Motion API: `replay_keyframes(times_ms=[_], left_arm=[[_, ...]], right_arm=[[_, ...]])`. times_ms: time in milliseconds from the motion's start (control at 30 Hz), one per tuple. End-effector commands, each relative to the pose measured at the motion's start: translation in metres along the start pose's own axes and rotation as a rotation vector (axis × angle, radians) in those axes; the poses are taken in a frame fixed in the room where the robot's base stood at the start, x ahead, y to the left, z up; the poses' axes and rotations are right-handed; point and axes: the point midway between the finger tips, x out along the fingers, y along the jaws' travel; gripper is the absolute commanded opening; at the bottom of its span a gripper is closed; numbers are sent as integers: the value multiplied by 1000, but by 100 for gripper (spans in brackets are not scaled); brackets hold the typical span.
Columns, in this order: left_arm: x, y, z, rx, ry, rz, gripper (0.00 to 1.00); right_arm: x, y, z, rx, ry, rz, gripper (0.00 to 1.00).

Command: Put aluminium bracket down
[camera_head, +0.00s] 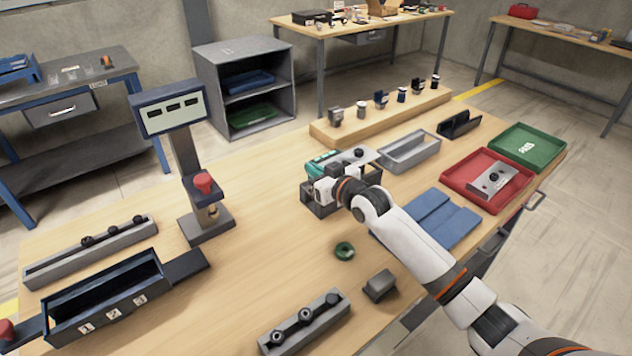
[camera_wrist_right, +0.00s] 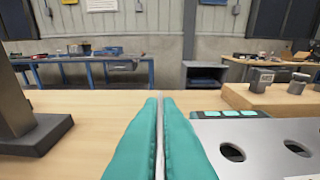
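My right gripper (camera_head: 324,168) is over the middle of the wooden table. In the right wrist view its teal fingers (camera_wrist_right: 158,125) are closed together on a thin upright metal edge. The aluminium bracket (camera_head: 367,158) shows as a pale plate beside the gripper in the head view. In the wrist view its flat face with round holes (camera_wrist_right: 262,140) lies right of the fingers. A dark fixture (camera_head: 312,199) is at the gripper; whether the bracket touches it is hidden. My left gripper is not in view.
A red tray (camera_head: 452,181) holds a similar metal plate (camera_head: 492,180). A green tray (camera_head: 548,150), an open grey tray (camera_head: 402,158) and blue pads (camera_head: 428,214) are nearby. A post with a display (camera_head: 185,165) stands left. Bare table lies between the post and gripper.

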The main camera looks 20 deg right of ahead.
Motion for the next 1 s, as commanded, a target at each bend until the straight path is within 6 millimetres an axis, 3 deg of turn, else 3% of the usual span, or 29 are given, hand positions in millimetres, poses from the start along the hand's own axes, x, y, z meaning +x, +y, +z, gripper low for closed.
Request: replay_keyframes(times_ms=[300, 1000], left_arm=[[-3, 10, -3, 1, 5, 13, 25], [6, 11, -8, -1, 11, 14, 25]], right_arm=[[6, 0, -36, -1, -1, -1, 0], [8, 0, -51, -1, -3, 0, 0]])
